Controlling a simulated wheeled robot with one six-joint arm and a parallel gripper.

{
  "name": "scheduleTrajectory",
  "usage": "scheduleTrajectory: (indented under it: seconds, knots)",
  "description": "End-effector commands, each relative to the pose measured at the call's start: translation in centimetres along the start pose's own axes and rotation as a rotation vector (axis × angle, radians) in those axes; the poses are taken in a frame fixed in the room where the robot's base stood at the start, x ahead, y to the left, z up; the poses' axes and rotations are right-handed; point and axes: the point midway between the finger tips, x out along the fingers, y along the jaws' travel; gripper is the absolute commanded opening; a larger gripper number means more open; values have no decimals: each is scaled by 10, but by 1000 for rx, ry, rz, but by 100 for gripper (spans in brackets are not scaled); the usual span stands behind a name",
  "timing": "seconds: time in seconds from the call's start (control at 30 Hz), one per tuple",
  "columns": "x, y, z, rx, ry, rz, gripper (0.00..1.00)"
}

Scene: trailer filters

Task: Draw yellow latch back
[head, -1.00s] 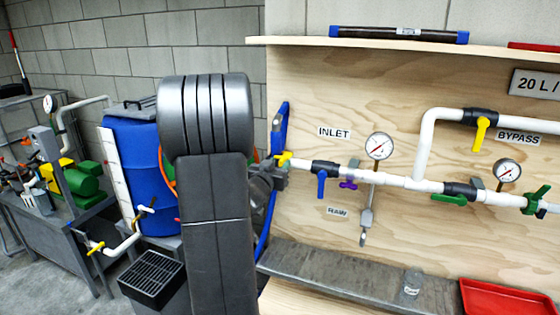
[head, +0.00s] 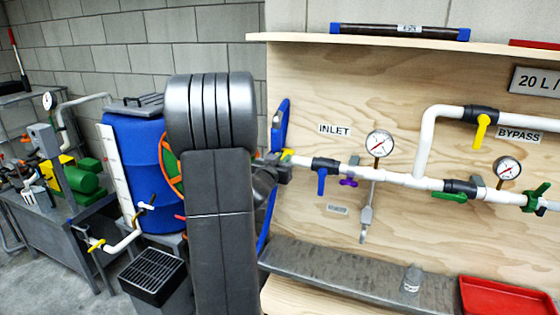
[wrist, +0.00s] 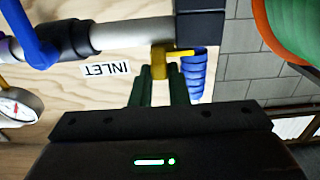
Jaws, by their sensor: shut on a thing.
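The yellow latch (wrist: 160,60) sits at the grey end fitting of the inlet pipe, with a thin yellow arm reaching right across the fitting in the wrist view. My gripper (wrist: 161,75) has its two dark green fingers closed on the latch's lower part. In the head view, a small bit of the yellow latch (head: 287,154) shows at the left end of the pipe. My own arm hides most of the gripper there. The grey fitting (wrist: 202,30) and a ribbed blue hose (wrist: 194,75) lie just right of the latch in the wrist view.
A blue-handled valve (head: 321,178) and a pressure gauge (head: 379,143) sit on the pipe to the right. A blue drum (head: 140,175) and an orange-rimmed green wheel (head: 170,160) stand left of my arm. A grey shelf (head: 330,275) runs below the pipe.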

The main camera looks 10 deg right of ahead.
Motion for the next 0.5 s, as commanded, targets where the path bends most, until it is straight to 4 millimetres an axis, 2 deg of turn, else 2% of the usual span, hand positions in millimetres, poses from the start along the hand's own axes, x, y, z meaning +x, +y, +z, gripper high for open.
scheduleTrajectory:
  seconds: [0.13,0.37,0.4,0.5]
  knots:
    - [0,19,2,-2,1,4,0]
    - [0,20,1,-2,-1,4,0]
    - [0,20,1,-2,-1,4,18]
    - [0,20,1,-2,-1,4,36]
